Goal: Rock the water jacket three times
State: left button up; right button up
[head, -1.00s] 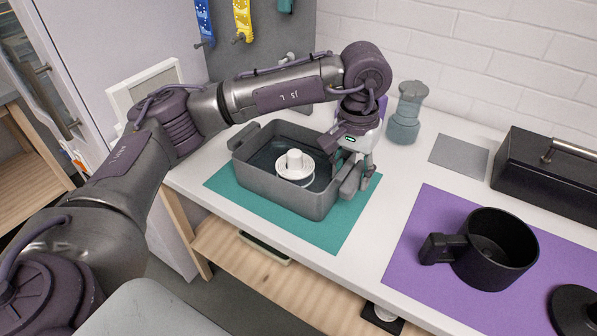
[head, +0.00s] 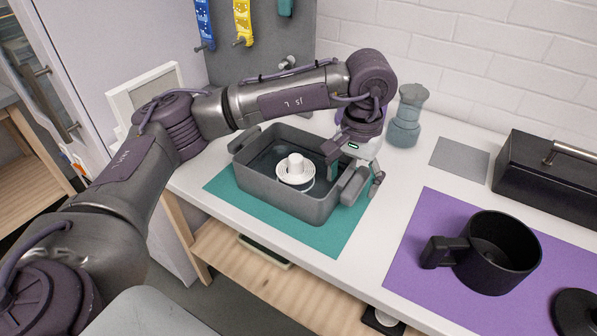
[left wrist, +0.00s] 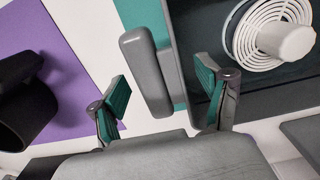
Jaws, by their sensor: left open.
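The water jacket is a grey rectangular tub (head: 283,200) with a handle at each end, standing level on a teal mat (head: 335,238). A white spiral reel with a central knob (head: 295,172) sits inside it; the reel also shows in the left wrist view (left wrist: 285,38). My left gripper (head: 356,170) is open at the tub's right-end handle (head: 355,187). In the left wrist view, the handle (left wrist: 147,72) lies between the two spread, teal-padded fingers (left wrist: 163,97), apart from both. My right gripper is not in view.
A translucent blue-grey bottle (head: 405,118) stands behind the gripper. A black mug-like vessel (head: 495,255) stands on a purple mat (head: 405,270) at the right. A black box (head: 550,170) is at the back right. White counter lies clear between the mats.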

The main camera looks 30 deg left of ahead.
pick_arm(q)
jog(key=shift+f, duration=0.15)
jog(key=shift+r, duration=0.2)
jog(key=shift+r+p, duration=2)
jog(key=shift+r, duration=1.95)
notch_tip(320, 180, up, 12)
jog(key=shift+f, duration=0.1)
